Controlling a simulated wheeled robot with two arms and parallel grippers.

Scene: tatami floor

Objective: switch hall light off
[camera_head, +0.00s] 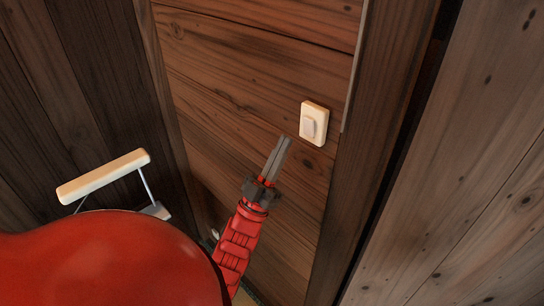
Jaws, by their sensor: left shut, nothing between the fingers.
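My left gripper (284,142) is on a red arm that comes up from below. Its grey fingers are together, with nothing between them, and their tips point up toward the switch. The tips appear a little to the left of and below the switch plate; I cannot tell how far they are from the wall. My right gripper is not in view.
A dark wooden post (375,130) stands just right of the switch, with a dark gap and grey-brown planks (470,190) beyond it. A cream bar (104,176) on thin metal supports is at the left. Dark planks fill the upper left.

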